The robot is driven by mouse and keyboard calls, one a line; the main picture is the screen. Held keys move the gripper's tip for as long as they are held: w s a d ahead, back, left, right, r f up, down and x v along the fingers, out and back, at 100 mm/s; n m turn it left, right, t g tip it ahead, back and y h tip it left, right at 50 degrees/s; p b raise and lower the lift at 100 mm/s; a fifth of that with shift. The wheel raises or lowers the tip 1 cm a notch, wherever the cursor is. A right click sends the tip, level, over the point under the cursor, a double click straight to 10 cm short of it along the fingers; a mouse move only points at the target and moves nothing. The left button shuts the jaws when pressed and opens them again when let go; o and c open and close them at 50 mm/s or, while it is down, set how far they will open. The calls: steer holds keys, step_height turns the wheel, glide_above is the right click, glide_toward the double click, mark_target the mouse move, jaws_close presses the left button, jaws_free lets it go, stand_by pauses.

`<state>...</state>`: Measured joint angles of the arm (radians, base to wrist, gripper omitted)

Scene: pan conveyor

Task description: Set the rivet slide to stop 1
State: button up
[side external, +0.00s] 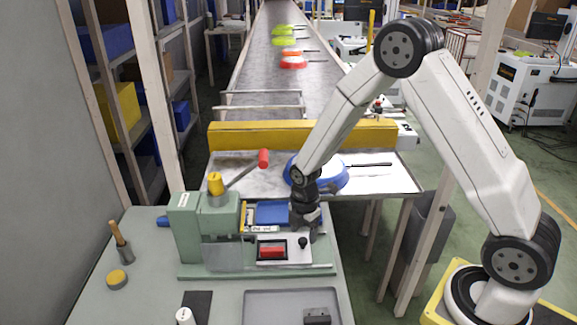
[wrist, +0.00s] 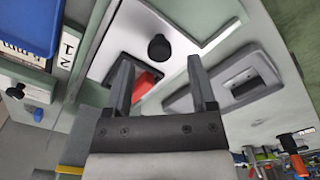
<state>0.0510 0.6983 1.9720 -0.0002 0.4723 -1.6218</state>
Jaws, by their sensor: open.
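The rivet slide is a pale plate (side external: 292,262) on the front of the green riveting machine (side external: 190,235). It carries a black knob (side external: 303,242) at its right and a red block (side external: 272,253) in a dark recess. In the wrist view the knob (wrist: 158,47) shows just beyond and between my open fingertips, with the red block (wrist: 146,84) between the fingers. My gripper (wrist: 160,64) looks empty; I cannot tell whether it touches the knob. In the side view it hangs close above the knob. A white label with numbers (wrist: 68,50) sits beside the slide.
A red-tipped lever (side external: 263,158) rises above the machine. A blue tray (side external: 272,213) lies behind the slide. A blue pan (side external: 325,178) lies at the conveyor end behind my gripper. A grey tray (side external: 270,305) sits in front. A mallet (side external: 121,243) stands left.

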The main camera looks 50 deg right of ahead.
steer(key=shift+f, duration=1.2)
jaws_close()
stand_by(0.7)
